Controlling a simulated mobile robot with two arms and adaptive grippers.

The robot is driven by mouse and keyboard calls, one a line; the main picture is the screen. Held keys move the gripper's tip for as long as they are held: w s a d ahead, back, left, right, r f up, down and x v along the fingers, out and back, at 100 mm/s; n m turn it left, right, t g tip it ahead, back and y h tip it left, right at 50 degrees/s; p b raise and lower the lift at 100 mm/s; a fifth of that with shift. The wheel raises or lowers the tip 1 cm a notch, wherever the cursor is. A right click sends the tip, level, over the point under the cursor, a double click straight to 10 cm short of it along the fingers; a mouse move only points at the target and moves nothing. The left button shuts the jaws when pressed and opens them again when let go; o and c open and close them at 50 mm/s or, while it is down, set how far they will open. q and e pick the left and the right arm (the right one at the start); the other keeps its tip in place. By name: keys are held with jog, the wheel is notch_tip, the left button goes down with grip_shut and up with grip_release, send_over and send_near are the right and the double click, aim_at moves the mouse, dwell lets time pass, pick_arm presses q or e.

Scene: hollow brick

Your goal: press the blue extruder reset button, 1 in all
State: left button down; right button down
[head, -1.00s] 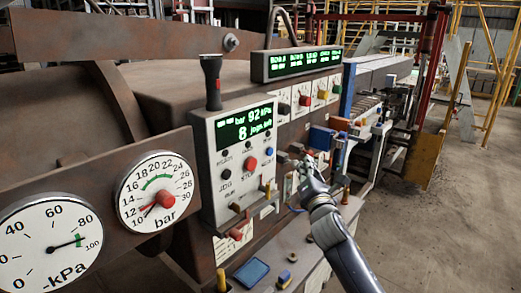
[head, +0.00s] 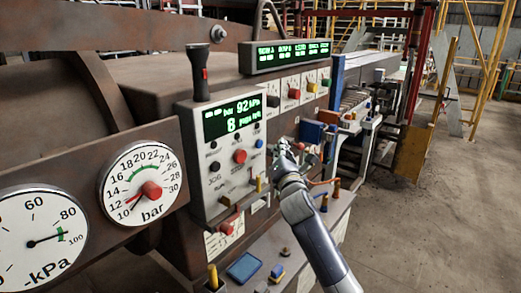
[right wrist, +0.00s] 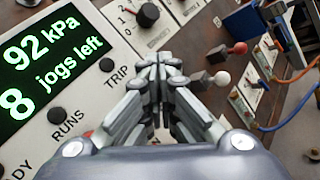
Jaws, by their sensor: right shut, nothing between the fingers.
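The blue button (head: 259,143) sits at the right edge of the grey control panel (head: 188,140), beside a larger red button (head: 240,156). My right gripper (head: 281,147) is shut and empty, just right of the blue button in the head view, with a small gap between them there. In the right wrist view the shut fingertips (right wrist: 160,62) point at the panel, right of the TRIP lamp (right wrist: 106,64). The blue button is not visible there; the fingers may hide it. My left gripper is not in view.
Small levers (head: 258,184) stick out below the panel. A ledge (head: 272,243) with a blue pad runs below. Open floor lies right.

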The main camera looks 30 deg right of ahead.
aim_at(259, 144)
jog(key=shift+w+a, duration=0.3)
jog(key=shift+w, duration=0.4)
jog(key=shift+w+a, duration=0.3)
jog(key=shift+w, duration=0.4)
dwell(0.4)
jog(key=shift+w+a, duration=0.15)
jog(key=shift+w, duration=0.25)
jog(key=shift+w+a, duration=0.2)
jog(key=shift+w, duration=0.2)
dwell(0.6)
jog(key=shift+s+d, duration=0.1)
jog(key=shift+s, duration=0.05)
dwell(0.3)
jog(key=shift+s+d+p, duration=0.25)
jog(key=shift+s+p, duration=0.2)
jog(key=shift+s, duration=0.2)
